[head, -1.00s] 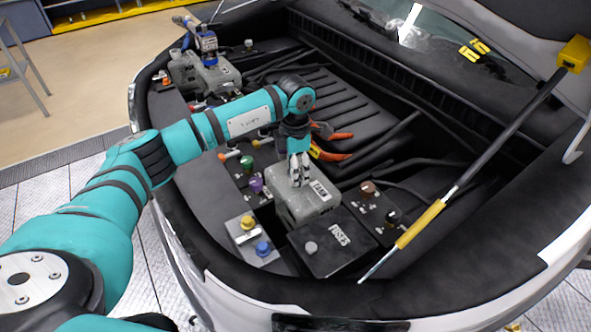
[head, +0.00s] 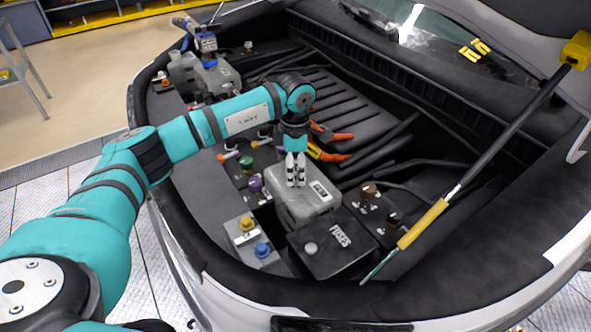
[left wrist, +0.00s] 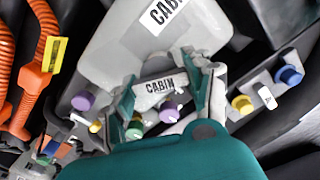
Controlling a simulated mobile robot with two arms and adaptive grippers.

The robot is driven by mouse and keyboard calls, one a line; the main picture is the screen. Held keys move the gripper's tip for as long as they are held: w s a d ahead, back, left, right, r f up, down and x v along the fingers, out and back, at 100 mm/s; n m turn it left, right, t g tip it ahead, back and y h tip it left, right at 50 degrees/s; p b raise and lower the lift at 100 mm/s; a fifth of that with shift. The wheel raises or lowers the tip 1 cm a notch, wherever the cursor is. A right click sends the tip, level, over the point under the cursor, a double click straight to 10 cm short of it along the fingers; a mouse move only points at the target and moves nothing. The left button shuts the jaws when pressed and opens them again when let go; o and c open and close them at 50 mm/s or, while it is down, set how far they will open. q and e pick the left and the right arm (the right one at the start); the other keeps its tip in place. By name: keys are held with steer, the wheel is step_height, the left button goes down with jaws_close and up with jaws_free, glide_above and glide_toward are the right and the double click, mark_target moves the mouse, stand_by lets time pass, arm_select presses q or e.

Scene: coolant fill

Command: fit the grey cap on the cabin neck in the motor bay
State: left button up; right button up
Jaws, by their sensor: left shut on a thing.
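The cabin tank (head: 322,208) is a pale grey box in the motor bay with a white label on top. It also fills the upper middle of the left wrist view (left wrist: 115,50). My left gripper (head: 296,184) points down onto the top of this tank. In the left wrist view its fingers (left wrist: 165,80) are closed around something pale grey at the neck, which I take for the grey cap. The cap and neck are mostly hidden; I cannot tell how they seat. A white CABIN tag (left wrist: 160,86) shows between the fingers. My right gripper is not in view.
The black fuse box (head: 335,260) with a light grey round knob (head: 311,249) stands in front. Yellow (head: 247,224) and blue (head: 262,250) caps, purple and green caps lie left. Orange cables (head: 330,150) run behind. The hood strut (head: 425,222) slants at right.

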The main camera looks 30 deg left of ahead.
arm_select(q)
steer(key=shift+f+m, duration=0.2)
steer(key=shift+m, duration=0.1)
steer(key=shift+s+m+b, duration=0.1)
steer(key=shift+m+b, duration=0.55)
steer(key=shift+m, duration=0.75)
steer(key=o, duration=1.1)
steer(key=shift+a+m, duration=0.1)
steer(key=shift+m, duration=0.2)
steer(key=shift+r, duration=0.1)
